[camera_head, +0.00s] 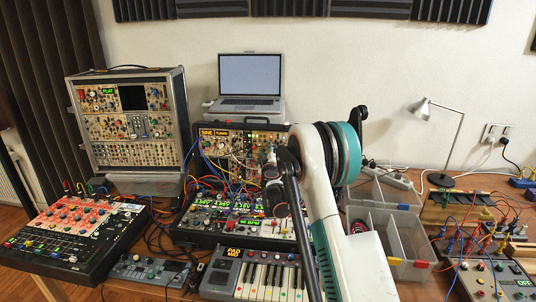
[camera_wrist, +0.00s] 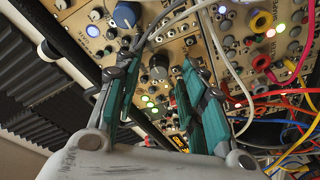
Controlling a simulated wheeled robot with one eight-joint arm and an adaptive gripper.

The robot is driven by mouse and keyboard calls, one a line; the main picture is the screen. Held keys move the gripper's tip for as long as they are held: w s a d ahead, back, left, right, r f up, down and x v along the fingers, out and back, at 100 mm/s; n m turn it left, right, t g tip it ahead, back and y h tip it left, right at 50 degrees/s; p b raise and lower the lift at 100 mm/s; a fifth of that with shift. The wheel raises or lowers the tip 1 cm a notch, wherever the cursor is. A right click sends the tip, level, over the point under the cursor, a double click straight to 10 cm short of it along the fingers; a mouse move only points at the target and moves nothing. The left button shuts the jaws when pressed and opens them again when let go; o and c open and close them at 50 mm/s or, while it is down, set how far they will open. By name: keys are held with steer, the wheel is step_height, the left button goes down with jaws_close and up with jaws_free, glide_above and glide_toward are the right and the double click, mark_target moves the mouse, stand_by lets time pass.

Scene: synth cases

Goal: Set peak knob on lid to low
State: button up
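The middle synth case (camera_head: 240,141) has an upright lid panel full of modules, with patch cables across its left part. My gripper (camera_head: 272,165) is in front of the right part of this lid. In the wrist view my gripper (camera_wrist: 157,68) is open, its two teal fingers apart. A dark grey round knob (camera_wrist: 158,66) shows between the fingertips; I cannot tell whether they touch it. A blue knob (camera_wrist: 126,15) and a black knob (camera_wrist: 137,42) sit nearby on the tan panel. No label reading peak is legible, and my arm hides part of the case.
Grey and white cables (camera_wrist: 190,20) cross the panel close to my fingers. A laptop (camera_head: 250,80) stands behind the case. A keyboard (camera_head: 262,277) lies in front, another case (camera_head: 130,120) stands left, and clear bins (camera_head: 400,235) stand right.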

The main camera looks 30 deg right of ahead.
steer(key=shift+w+d, duration=0.15)
steer(key=shift+w, duration=0.15)
jaws_close()
steer(key=shift+n, duration=0.5)
steer(key=shift+r+n+g+p, duration=0.15)
steer(key=shift+n+g+p, duration=0.35)
steer(key=shift+n, duration=2.15)
steer(key=shift+r+n+g+p, duration=0.2)
steer(key=shift+n+g, duration=0.45)
steer(key=shift+n, duration=1.95)
steer(key=shift+r+n+g+p, duration=0.1)
steer(key=shift+n+g+p, duration=0.4)
steer(key=shift+n, duration=2.15)
